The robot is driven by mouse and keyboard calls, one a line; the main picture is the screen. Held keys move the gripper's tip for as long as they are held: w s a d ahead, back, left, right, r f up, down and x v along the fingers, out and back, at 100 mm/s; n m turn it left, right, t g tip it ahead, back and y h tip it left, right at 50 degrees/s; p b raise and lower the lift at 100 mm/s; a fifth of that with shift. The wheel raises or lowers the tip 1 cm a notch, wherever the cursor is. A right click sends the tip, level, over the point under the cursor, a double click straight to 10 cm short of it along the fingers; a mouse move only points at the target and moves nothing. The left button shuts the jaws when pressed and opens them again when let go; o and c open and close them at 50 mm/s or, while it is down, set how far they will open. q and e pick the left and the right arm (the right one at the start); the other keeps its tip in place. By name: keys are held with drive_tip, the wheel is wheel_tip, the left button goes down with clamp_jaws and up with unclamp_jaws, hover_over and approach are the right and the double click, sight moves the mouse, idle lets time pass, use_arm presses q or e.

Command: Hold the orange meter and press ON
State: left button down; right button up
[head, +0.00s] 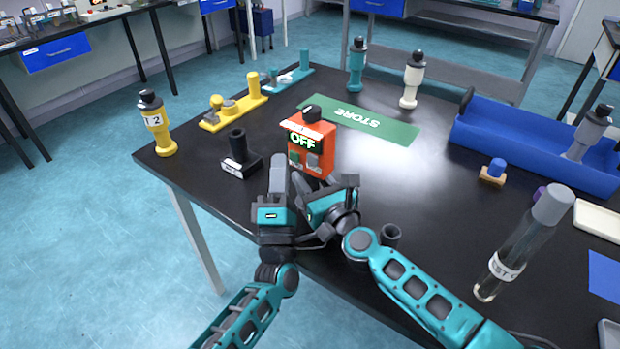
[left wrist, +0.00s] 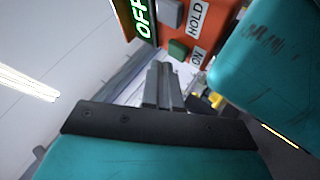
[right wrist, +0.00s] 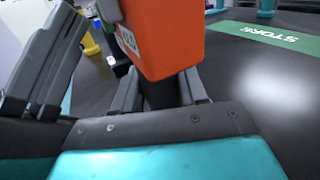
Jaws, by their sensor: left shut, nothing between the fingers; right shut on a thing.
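The orange meter (head: 318,160) is upright near the table's front edge, with a black knob on top and its display reading OFF. My right gripper (head: 322,190) is shut on the meter's dark lower stem (right wrist: 158,92), under the orange body (right wrist: 165,35). My left gripper (head: 278,165) is shut and empty, fingertips up, just in front of the meter's left side. In the left wrist view, the left fingertips (left wrist: 162,75) are just below the green button (left wrist: 178,48) beside the ON label (left wrist: 197,57). A grey button (left wrist: 172,12) is beside the HOLD label. Contact with the green button cannot be told.
A black stand (head: 240,165) is left of the meter. A yellow bottle (head: 156,125) and yellow fixture (head: 235,104) stand farther left. The green STORE mat (head: 385,128) lies behind. A clear tube (head: 520,245) and blue tray (head: 510,140) are at right.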

use_arm(q)
drive_tip(key=shift+d+f+m+h, duration=0.1)
drive_tip(key=shift+d+m+h, duration=0.2)
drive_tip(key=shift+d+h, duration=0.15)
drive_tip(key=shift+s+a+f, duration=0.15)
drive_tip(key=shift+s+a, duration=0.05)
drive_tip(key=shift+s, duration=0.3)
drive_tip(key=shift+s+a+f, duration=0.15)
drive_tip(key=shift+s+a, duration=0.05)
drive_tip(key=shift+s, duration=0.3)
drive_tip(key=s+a, duration=0.4)
drive_tip(key=shift+s+r, duration=0.15)
drive_tip(key=shift+s, duration=0.1)
drive_tip(key=shift+a+y, duration=0.1)
drive_tip(key=shift+y, duration=0.15)
idle(1.8)
